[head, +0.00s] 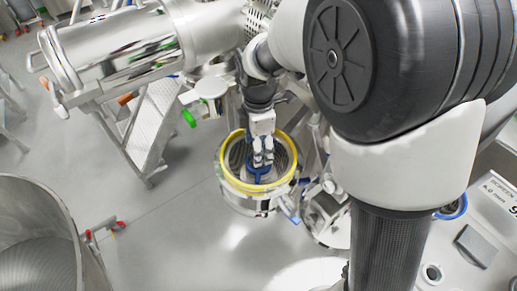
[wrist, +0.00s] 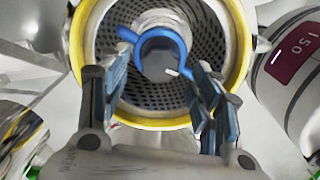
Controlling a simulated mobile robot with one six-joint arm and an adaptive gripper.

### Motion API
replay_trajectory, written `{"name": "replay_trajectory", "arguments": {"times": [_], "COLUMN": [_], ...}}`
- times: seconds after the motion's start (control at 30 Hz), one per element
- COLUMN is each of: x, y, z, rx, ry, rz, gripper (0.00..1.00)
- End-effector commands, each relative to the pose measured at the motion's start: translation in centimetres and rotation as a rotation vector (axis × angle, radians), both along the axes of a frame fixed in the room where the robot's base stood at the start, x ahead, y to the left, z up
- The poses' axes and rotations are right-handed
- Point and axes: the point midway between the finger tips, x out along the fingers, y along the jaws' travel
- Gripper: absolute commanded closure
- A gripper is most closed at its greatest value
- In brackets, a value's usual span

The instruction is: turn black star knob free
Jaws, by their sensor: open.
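I cannot make out a black star knob in either view. My gripper (head: 263,160) points down into a round steel housing with a yellow rim (head: 225,160). In the wrist view my gripper (wrist: 157,62) is open, one finger on each side of a blue curved part (wrist: 178,42). I cannot tell whether the fingers touch it. The blue part surrounds a grey centre (wrist: 158,62), with a small pale peg at its lower right. The blue part (head: 258,171) also shows below my fingers in the head view. A perforated screen (wrist: 112,40) lines the housing.
A large steel cylinder (head: 125,52) lies at upper left above a stepped metal stand (head: 150,125). An open steel drum (head: 40,190) stands at lower left. In the wrist view a steel vessel with a dark red label (wrist: 293,45) is close on the right. Floor left of the housing is clear.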

Motion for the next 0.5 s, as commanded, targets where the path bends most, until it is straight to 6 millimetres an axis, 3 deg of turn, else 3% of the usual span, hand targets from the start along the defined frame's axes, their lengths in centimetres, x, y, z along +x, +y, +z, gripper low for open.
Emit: {"name": "replay_trajectory", "arguments": {"times": [0.3, 0.5], "x": [0.1, 0.1], "y": [0.0, 0.0], "z": [6.9, 9.3], "rx": [0.001, 0.001], "ry": [-0.006, -0.003], "rz": [0.000, 0.000], "gripper": [0.42, 0.42]}}
